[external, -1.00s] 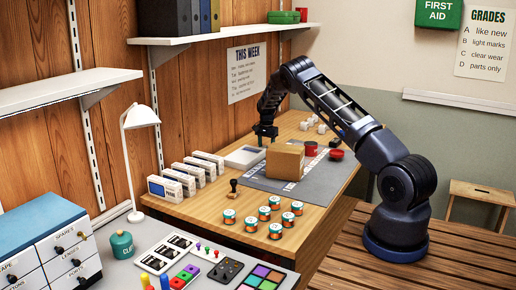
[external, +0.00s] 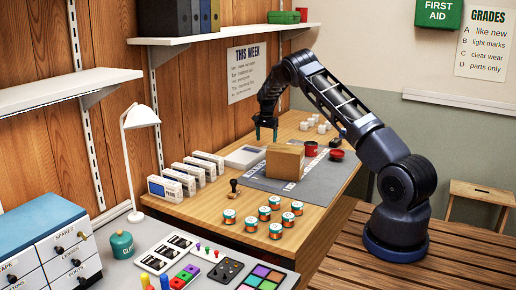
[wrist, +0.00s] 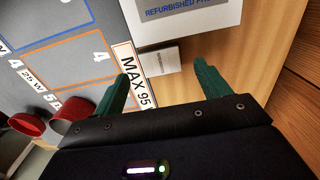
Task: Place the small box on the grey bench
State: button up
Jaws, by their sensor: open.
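A small pale box (wrist: 164,58) with fine print lies on the wooden table in the wrist view, beside the white tray marked "refurbished". My gripper (wrist: 165,66) is open, with its green fingertips on either side of this box in the picture. I cannot tell how high the fingers are above it. In the external view my gripper (external: 266,138) points down behind the brown carton (external: 285,161); I cannot make out the small box there. The grey bench (external: 132,226) is in the front left, bearing a lamp, drawers and coloured parts.
The white tray (external: 245,157) and grey mat (external: 325,180) are near my gripper. Several white boxes (external: 180,179), a stamp (external: 233,187) and several teal-banded tins (external: 270,213) stand towards the grey bench.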

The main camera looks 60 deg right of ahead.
jog(key=s+a+r+n, duration=0.1)
jog(key=a+r, duration=0.4)
jog(key=r, duration=0.3)
jog(key=s+a+r+n+t, duration=0.1)
jog(key=a+r, duration=0.4)
jog(key=r, duration=0.4)
jog(key=s+a+r+n, duration=0.1)
jog(key=s+a+r, duration=0.1)
jog(key=a+r, duration=0.45)
jog(key=s+a+r+n+t, duration=0.1)
jog(key=s+a+r+n, duration=0.1)
jog(key=s+a+r, duration=0.45)
jog(key=s+a+r+n, duration=0.3)
jog(key=s+a+r, duration=0.1)
jog(key=a+r, duration=0.45)
jog(key=s+a+r+n+t, duration=0.25)
jog(key=s+a+n, duration=0.25)
jog(key=s+a, duration=1.2)
jog(key=s+a+f+n, duration=0.2)
jog(key=s+a, duration=0.1)
jog(key=s, duration=0.6)
jog(key=s+a+f+n, duration=0.2)
jog(key=s+a, duration=0.1)
jog(key=s, duration=0.6)
jog(key=shift+a+f+n, duration=0.35)
jog(key=shift+a+n, duration=0.05)
jog(key=shift+o, duration=0.6)
jog(key=shift+s+f, duration=0.25)
jog(key=shift+s, duration=0.2)
jog(key=shift+a, duration=0.1)
